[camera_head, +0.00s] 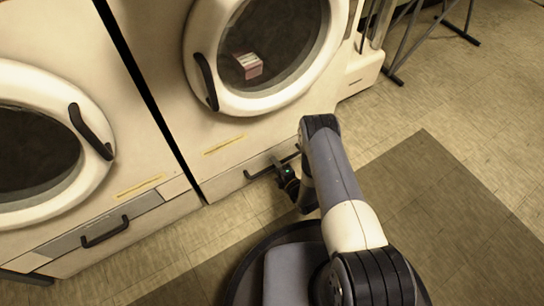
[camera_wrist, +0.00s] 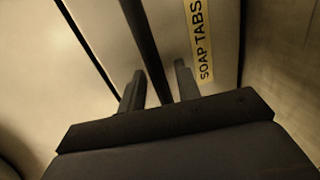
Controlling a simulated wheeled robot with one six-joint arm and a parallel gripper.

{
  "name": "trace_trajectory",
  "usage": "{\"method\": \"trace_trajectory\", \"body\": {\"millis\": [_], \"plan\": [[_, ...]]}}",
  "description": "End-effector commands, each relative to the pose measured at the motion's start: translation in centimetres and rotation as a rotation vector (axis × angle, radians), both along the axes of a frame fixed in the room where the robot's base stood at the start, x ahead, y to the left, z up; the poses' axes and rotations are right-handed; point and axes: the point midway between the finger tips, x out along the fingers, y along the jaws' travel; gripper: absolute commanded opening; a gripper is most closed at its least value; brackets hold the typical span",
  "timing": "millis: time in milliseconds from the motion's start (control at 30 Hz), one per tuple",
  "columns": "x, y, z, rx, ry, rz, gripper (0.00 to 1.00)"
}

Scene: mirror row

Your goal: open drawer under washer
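The right washer (camera_head: 160,75) has a low drawer (camera_head: 225,181) with a dark bar handle (camera_head: 258,172) across its front. The drawer front looks flush with the washer. My gripper (camera_head: 283,170) is at the right part of this handle, and my arm partly hides the handle's right end. In the wrist view, the two fingers of my gripper (camera_wrist: 159,67) stand apart, one on each side of the dark handle bar (camera_wrist: 143,35). Narrow gaps show beside the bar, so the gripper looks open around it. A yellow "SOAP TABS" label (camera_wrist: 201,40) is beside the right finger.
The left washer (camera_head: 60,50) has its own drawer (camera_head: 125,232) with a dark handle (camera_head: 104,232). A small pink and white box (camera_head: 247,65) shows in the right washer's round window. A metal rack (camera_head: 410,40) stands at the upper right. The floor at right is clear.

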Motion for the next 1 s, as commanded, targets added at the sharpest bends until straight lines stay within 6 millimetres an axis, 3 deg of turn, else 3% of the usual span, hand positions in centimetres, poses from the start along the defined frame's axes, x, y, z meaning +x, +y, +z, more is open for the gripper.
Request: {"method": "trace_trajectory", "body": {"millis": [367,767,1000], "plan": [[-0.26,-0.06,-0.08,0.0,0.0,0.0,0.32],[-0.25,-0.04,-0.09,-0.001,0.001,0.0,0.0],[-0.25,-0.04,-0.1,-0.001,0.001,0.0,0.0]]}}
